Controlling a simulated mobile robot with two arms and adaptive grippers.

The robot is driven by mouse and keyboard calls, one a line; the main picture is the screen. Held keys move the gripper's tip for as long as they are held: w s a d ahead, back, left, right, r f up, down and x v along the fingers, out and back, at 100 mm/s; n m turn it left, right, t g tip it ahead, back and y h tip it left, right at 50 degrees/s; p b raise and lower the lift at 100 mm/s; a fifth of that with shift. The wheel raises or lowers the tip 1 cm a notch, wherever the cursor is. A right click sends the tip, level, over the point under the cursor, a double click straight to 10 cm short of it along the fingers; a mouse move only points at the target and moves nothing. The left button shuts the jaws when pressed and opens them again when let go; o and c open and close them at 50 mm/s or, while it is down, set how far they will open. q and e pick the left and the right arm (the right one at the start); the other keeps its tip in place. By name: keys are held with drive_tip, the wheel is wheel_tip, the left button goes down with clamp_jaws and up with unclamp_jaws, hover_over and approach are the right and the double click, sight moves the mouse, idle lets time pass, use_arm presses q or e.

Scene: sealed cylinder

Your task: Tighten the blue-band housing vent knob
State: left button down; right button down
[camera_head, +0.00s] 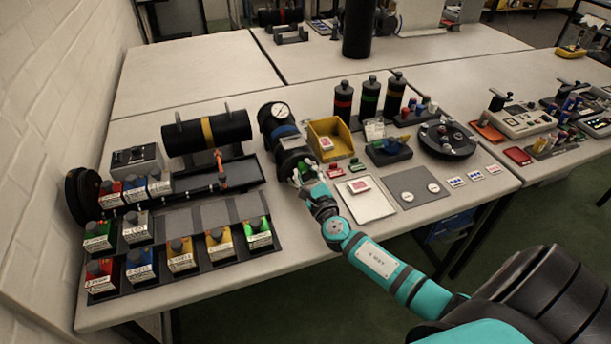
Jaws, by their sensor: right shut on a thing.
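The blue-band housing (284,131) is a dark cylinder lying on the table, with a blue band and a white round gauge (281,111) at its far end. My right gripper (300,174) is at the near end of this housing, and my teal right arm reaches to it from the lower right. The gripper is shut at the housing's near end. The vent knob is hidden by the gripper, so its shape and position cannot be told. My left gripper is not in view.
A yellow bin (328,140) stands just right of the housing. A yellow-banded cylinder (207,134) lies on a stand to the left. A white tray (366,201) and grey plate (419,187) lie right of the gripper.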

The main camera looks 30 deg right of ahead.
drive_tip(key=m+b, duration=0.2)
drive_tip(key=m, duration=0.2)
drive_tip(key=shift+f+m, duration=0.1)
drive_tip(key=shift+m, duration=0.2)
drive_tip(key=m+b, duration=0.1)
drive_tip(key=m, duration=0.2)
drive_tip(key=shift+m, duration=0.4)
drive_tip(key=m+b, duration=0.1)
drive_tip(key=m, duration=0.3)
drive_tip(key=m+b, duration=0.1)
drive_tip(key=m, duration=0.6)
drive_tip(key=shift+m, duration=0.3)
drive_tip(key=m, duration=0.3)
drive_tip(key=shift+m, duration=0.3)
drive_tip(key=m, duration=0.3)
drive_tip(key=shift+m, duration=0.4)
drive_tip(key=shift+m+p, duration=0.75)
drive_tip(key=shift+m, duration=1.25)
